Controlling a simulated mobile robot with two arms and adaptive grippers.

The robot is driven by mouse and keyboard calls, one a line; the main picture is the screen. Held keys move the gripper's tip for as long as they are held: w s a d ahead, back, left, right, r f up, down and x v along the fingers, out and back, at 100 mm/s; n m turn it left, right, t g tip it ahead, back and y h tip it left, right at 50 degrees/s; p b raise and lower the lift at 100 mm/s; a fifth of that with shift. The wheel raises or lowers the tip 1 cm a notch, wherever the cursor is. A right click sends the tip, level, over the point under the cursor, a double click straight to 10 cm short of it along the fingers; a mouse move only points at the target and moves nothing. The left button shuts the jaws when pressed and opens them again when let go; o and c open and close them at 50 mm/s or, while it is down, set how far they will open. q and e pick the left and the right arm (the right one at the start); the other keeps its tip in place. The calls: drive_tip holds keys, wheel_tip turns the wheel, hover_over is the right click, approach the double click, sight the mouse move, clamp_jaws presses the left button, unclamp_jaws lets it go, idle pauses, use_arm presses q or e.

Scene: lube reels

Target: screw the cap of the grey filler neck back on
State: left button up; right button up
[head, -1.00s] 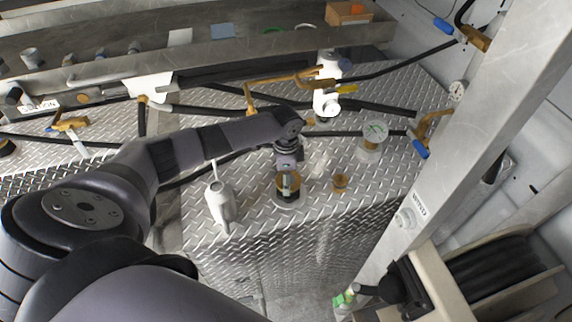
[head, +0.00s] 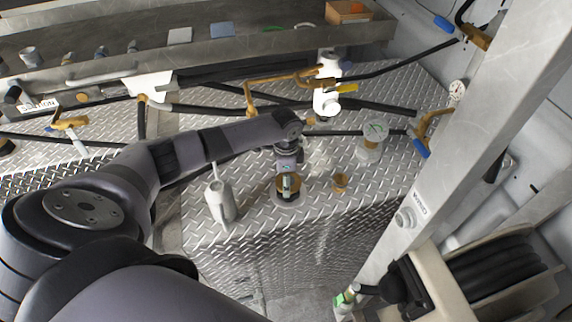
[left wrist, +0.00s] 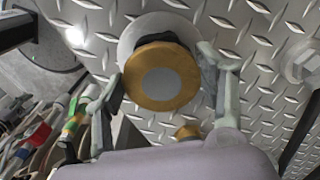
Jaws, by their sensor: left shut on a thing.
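The brass cap (left wrist: 161,75) with a grey disc on its top sits at the dark mouth of the grey filler neck, over the neck's pale round flange (left wrist: 128,42). In the head view the cap (head: 281,188) is partly covered by my gripper, above the flange (head: 287,201) on the tread-plate deck. My left gripper (left wrist: 163,88) points down with one finger on each side of the cap, shut on it. The thread and exact seating of the cap are hidden. My right gripper is in neither view.
A pale oil can (head: 219,203) stands close left of the neck. A small brass fitting (head: 340,182) is just right of it. A clear-topped round filler (head: 374,138) and a white filter (head: 327,90) stand behind. A steel post (head: 450,150) rises at right.

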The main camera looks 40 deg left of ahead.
use_arm(q)
drive_tip(key=m, duration=0.5)
drive_tip(key=shift+w, duration=0.2)
idle(0.3)
drive_tip(key=m, duration=0.5)
drive_tip(key=shift+w+b, duration=0.15)
drive_tip(key=shift+b, duration=0.25)
drive_tip(key=shift+m, duration=0.3)
drive_tip(key=shift+w+m, duration=0.1)
drive_tip(key=shift+m, duration=0.9)
drive_tip(key=m, duration=0.3)
drive_tip(key=shift+b, duration=0.35)
